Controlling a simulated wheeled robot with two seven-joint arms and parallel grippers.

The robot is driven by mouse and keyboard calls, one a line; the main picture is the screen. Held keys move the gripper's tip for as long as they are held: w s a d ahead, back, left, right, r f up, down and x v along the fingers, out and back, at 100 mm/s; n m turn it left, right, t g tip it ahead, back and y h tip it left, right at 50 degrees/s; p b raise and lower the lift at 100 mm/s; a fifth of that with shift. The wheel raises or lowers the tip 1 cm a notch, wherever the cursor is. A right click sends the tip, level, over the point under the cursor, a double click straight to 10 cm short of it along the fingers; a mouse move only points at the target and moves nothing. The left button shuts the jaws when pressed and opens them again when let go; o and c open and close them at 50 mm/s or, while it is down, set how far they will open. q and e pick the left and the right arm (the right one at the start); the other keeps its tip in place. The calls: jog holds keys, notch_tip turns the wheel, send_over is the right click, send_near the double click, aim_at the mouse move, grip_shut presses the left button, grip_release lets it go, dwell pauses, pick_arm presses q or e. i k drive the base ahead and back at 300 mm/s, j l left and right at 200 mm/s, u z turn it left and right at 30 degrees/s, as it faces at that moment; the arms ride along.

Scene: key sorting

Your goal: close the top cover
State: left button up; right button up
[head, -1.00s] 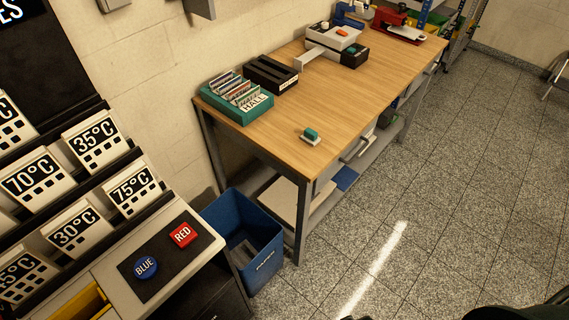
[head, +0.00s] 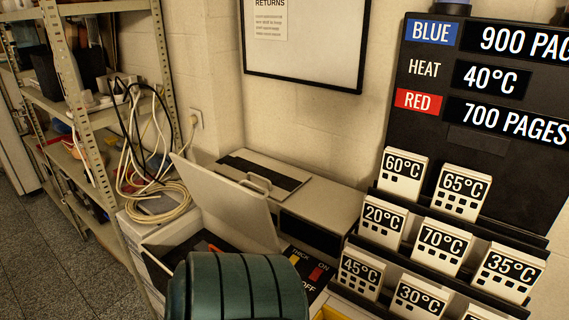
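A beige machine (head: 320,207) stands against the wall in the middle of the head view. A flat beige cover (head: 225,196) on its front left stands raised and tilted, with a pale handle (head: 257,182) near its upper right edge. Below the cover is an open bay (head: 188,242) with dark and orange parts, partly hidden. Neither of my grippers is in view. A dark teal ribbed part (head: 238,285), perhaps of my arm, stands in front of the machine and hides part of its lower front.
A black panel beside the machine has yellow and red switches (head: 318,273). A rack of temperature cards (head: 445,245) stands close on the right under a black sign (head: 490,90). Coiled cables (head: 150,200) and a metal shelf (head: 90,120) are on the left.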

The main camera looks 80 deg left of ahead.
aim_at(247, 211)
jog(key=k+j+u, duration=0.1)
jog(key=k+j, duration=0.2)
jog(key=k+j+u, duration=0.1)
jog(key=k+j, duration=0.2)
jog(key=k+j+u, duration=0.1)
jog(key=k+j, duration=0.15)
jog(key=j, duration=0.2)
jog(key=k+j+u, duration=0.1)
jog(key=k+j, duration=0.15)
jog(key=j, duration=0.15)
jog(key=k+j+u, duration=0.1)
jog(key=k+j, duration=0.15)
jog(key=j, duration=0.15)
jog(key=k+j, duration=0.25)
jog(key=j, duration=0.2)
jog(key=k+j+u, duration=0.15)
jog(key=j, duration=0.25)
jog(key=k+j+u, duration=0.1)
jog(key=k+j, duration=0.2)
jog(key=j, duration=0.2)
